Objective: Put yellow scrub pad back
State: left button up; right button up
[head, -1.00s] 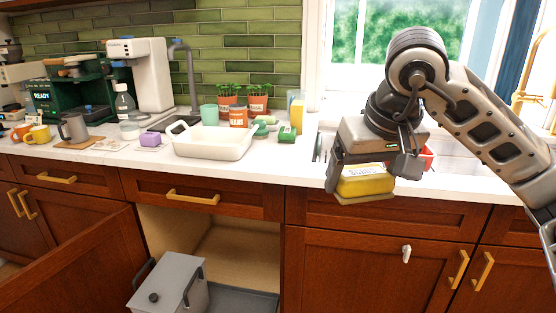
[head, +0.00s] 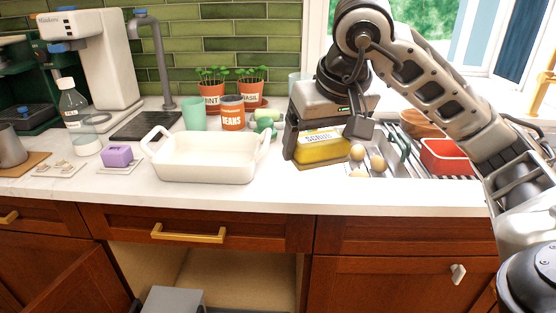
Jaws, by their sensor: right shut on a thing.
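The yellow scrub pad (head: 322,150) is a yellow block with a white label and a darker underside. My right gripper (head: 328,143) is shut on it, with one finger on each side. The pad is at the counter's sink area, just left of several round tan items. Whether its underside touches the counter I cannot tell. The gripper body covers the pad's top and the counter behind it. My left gripper is not in view.
A white baking dish (head: 205,160) stands left of the pad. A beans can (head: 232,113), a teal cup (head: 194,114) and potted herbs (head: 250,90) stand behind it. Round tan items (head: 377,163) and a red container (head: 447,156) lie right. A lower cabinet (head: 220,275) is open.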

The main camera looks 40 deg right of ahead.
jog(key=shift+w+d, duration=0.1)
jog(key=shift+w, duration=0.15)
jog(key=w+d+f, duration=0.4)
jog(key=w+d, duration=0.1)
jog(key=w, duration=0.2)
send_over(304, 176)
jog(key=f, duration=0.3)
jog(key=s+f, duration=0.1)
jog(key=shift+a+f, duration=0.3)
jog(key=shift+w+f, duration=0.2)
jog(key=shift+s+p+x, duration=0.2)
jog(key=shift+x, duration=0.7)
jog(key=shift+s+p+x, duration=0.15)
jog(key=shift+s+x, duration=0.05)
jog(key=shift+x, duration=0.75)
jog(key=shift+f, duration=0.2)
